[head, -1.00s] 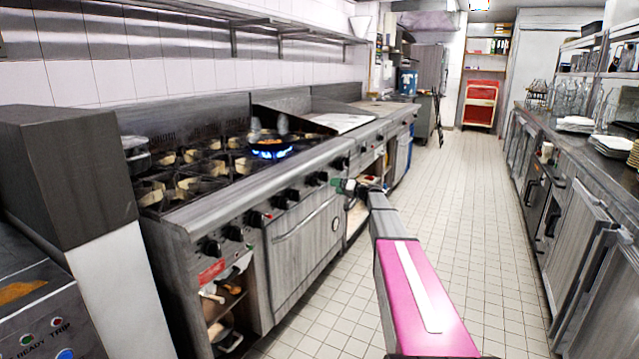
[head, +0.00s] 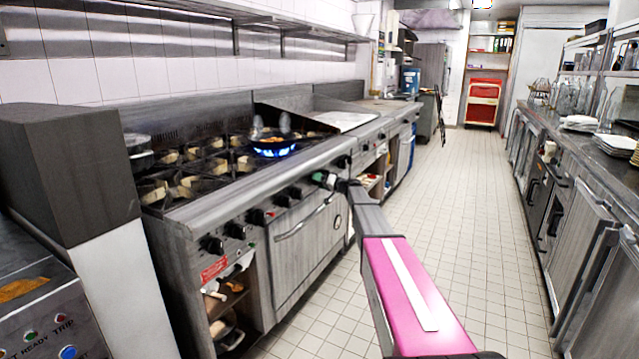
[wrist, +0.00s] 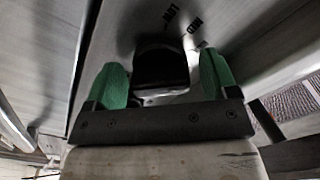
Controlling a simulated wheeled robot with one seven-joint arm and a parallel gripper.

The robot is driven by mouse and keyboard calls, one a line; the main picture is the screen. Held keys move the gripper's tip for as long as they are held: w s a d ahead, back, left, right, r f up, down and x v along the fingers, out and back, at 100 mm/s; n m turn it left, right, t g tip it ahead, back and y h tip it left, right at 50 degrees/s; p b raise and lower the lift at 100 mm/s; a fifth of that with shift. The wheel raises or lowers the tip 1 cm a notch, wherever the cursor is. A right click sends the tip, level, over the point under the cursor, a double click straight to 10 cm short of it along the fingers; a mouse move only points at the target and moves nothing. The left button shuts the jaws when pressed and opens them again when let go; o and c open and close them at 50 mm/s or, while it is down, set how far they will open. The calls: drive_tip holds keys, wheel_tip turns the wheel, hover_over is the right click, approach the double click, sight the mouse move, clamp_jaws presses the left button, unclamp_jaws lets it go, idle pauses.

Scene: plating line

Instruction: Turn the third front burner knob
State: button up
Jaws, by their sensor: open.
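A row of black knobs runs along the stove's front panel, with a near one (head: 211,244) and others farther along, such as one by a red mark (head: 257,217). My gripper (head: 325,180) is at the panel, past the middle pair, and covers the knob there in the head view. In the wrist view my gripper (wrist: 163,80) has its two green fingertips apart, one on each side of a dark knob (wrist: 160,66). LOW and MED lettering shows beside this knob. I cannot tell whether the fingertips touch it.
The stove top (head: 200,175) has several burners, with a pan (head: 272,142) over a blue flame. An oven door handle (head: 300,218) juts out below the knobs. A counter with plates (head: 580,122) lines the right side. The tiled floor (head: 440,200) between is clear.

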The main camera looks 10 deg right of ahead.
drive_tip(key=c, duration=0.9)
drive_tip(key=shift+m, duration=0.3)
drive_tip(key=m, duration=0.4)
drive_tip(key=shift+m, duration=2.1)
drive_tip(key=o, duration=0.9)
